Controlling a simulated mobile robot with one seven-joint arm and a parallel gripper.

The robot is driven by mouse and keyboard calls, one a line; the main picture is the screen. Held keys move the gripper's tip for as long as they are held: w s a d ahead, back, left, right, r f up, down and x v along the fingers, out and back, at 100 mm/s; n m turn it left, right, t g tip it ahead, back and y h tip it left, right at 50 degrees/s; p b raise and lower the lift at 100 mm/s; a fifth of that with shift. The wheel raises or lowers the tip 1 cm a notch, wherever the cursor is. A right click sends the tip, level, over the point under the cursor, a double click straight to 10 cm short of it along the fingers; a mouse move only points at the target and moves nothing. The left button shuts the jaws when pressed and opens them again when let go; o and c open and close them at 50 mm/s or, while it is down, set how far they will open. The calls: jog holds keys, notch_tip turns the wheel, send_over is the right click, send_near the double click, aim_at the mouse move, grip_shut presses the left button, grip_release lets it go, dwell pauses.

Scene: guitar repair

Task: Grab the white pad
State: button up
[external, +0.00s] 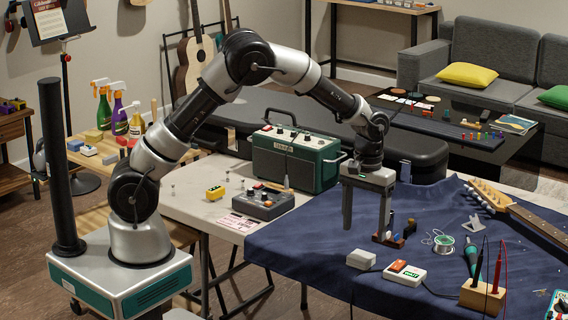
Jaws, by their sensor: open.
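A small white block-like pad (361,259) lies on the dark blue cloth (310,240) near the cloth's front left part. Right beside it on the right is a flat white item (405,274) with an orange-red piece on top and a green label. I cannot tell for sure which of the two is the white pad. My gripper (366,232) points down with its two fingers apart and nothing between them. In the picture it hangs just above the white block, apart from it; its exact height is unclear.
Small dark and orange-brown items (400,235) stand close to the right finger. A solder spool (443,244), a wooden holder with probes (482,296) and a guitar neck (530,220) lie to the right. A green amplifier (295,158) and a grey pedal (263,202) stand left.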

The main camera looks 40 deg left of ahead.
aim_at(362, 254)
notch_tip(362, 254, down, 8)
jog(key=shift+w+a+r+b, duration=0.1)
jog(key=shift+b, duration=0.85)
jog(key=c, duration=1.1)
jog(key=shift+r, duration=0.1)
